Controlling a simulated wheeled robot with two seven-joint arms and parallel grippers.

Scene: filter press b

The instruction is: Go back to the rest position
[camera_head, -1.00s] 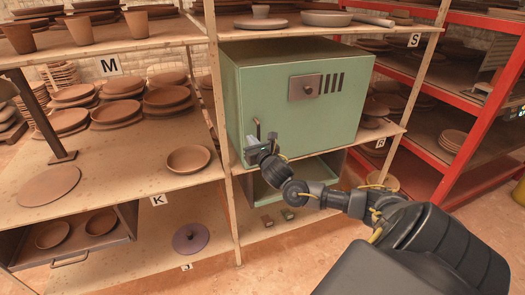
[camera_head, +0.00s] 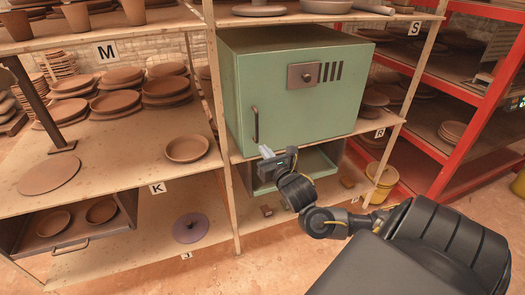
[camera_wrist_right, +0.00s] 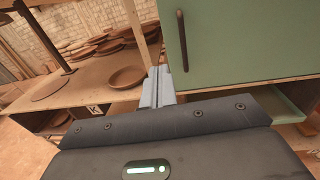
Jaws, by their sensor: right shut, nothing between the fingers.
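My right gripper (camera_head: 266,152) is shut and empty in front of the lower part of the green cabinet (camera_head: 300,110). In the right wrist view its closed fingers (camera_wrist_right: 158,85) show beside the cabinet's lower left edge, with nothing between them. The cabinet door looks closed. Its dark upright handle (camera_head: 255,124) stands just above and left of the gripper, apart from it; it also shows in the right wrist view (camera_wrist_right: 182,42). My left gripper is not in view.
Wooden shelves (camera_head: 110,180) with clay plates and bowls stand at the left. A green tray (camera_head: 318,163) lies under the cabinet. A red metal rack (camera_head: 455,135) stands at the right, with a yellow bucket (camera_head: 381,174) near it. Open floor lies in front.

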